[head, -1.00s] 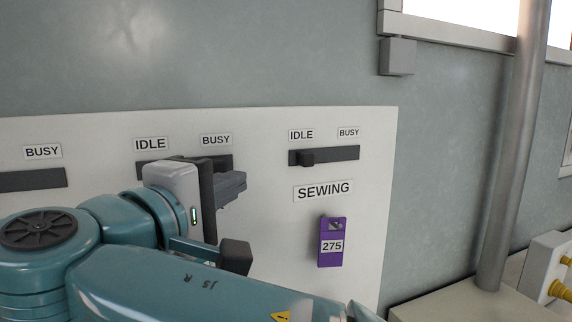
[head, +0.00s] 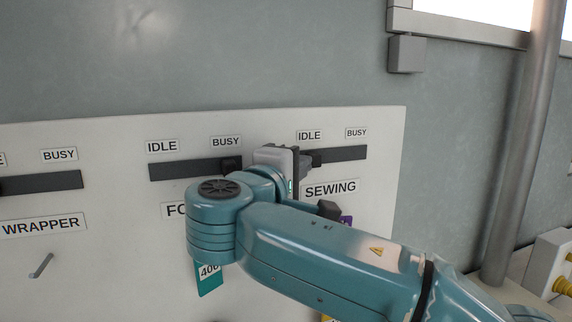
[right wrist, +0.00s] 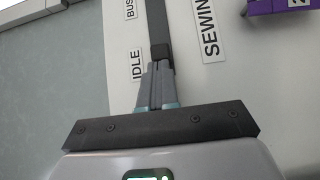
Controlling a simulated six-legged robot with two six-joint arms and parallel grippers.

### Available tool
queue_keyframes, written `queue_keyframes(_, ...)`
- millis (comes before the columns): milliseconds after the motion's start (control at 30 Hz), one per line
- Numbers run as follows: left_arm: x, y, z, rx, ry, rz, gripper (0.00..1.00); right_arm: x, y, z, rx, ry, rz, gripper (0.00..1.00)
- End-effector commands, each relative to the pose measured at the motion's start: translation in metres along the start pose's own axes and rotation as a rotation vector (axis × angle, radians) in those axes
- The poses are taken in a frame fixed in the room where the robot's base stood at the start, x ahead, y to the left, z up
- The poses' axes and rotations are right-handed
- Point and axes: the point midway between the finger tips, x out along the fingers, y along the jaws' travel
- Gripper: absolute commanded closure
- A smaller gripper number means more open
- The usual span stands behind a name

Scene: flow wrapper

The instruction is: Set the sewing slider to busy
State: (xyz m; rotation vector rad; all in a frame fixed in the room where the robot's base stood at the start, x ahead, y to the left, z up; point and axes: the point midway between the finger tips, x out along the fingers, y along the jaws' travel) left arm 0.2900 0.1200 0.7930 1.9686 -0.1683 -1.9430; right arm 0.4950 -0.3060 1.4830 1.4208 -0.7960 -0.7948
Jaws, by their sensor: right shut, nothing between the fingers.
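The sewing slider is a dark horizontal track (head: 345,154) on the white panel, above the SEWING label (head: 330,188). Its IDLE label (head: 309,136) is at the left and its BUSY label (head: 356,133) at the right. Its dark knob (head: 316,158) is toward the IDLE end, partly hidden behind my gripper. My right gripper (head: 305,163) is shut and empty, on the IDLE side of the knob. In the right wrist view, its closed fingertips (right wrist: 158,70) are right at the knob (right wrist: 160,51); I cannot tell whether they touch. My left gripper is not in view.
Another slider to the left has its knob (head: 231,164) near BUSY. The WRAPPER label (head: 41,224) is further left, with a track above it. A purple tag (right wrist: 268,6) hangs below SEWING. A metal post (head: 515,150) stands right of the panel.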

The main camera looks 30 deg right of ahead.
Motion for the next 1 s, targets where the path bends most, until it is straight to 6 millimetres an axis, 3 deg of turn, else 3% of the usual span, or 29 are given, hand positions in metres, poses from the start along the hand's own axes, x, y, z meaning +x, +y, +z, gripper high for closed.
queue_keyframes(333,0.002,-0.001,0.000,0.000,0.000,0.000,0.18,0.003,-0.001,0.003,0.001,-0.002,0.000,1.00)
queue_keyframes(733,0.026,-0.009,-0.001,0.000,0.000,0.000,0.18,0.065,-0.003,0.066,0.002,-0.005,0.000,1.00)
queue_keyframes(1000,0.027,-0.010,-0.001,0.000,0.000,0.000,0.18,0.076,0.000,0.075,-0.001,0.000,0.000,1.00)
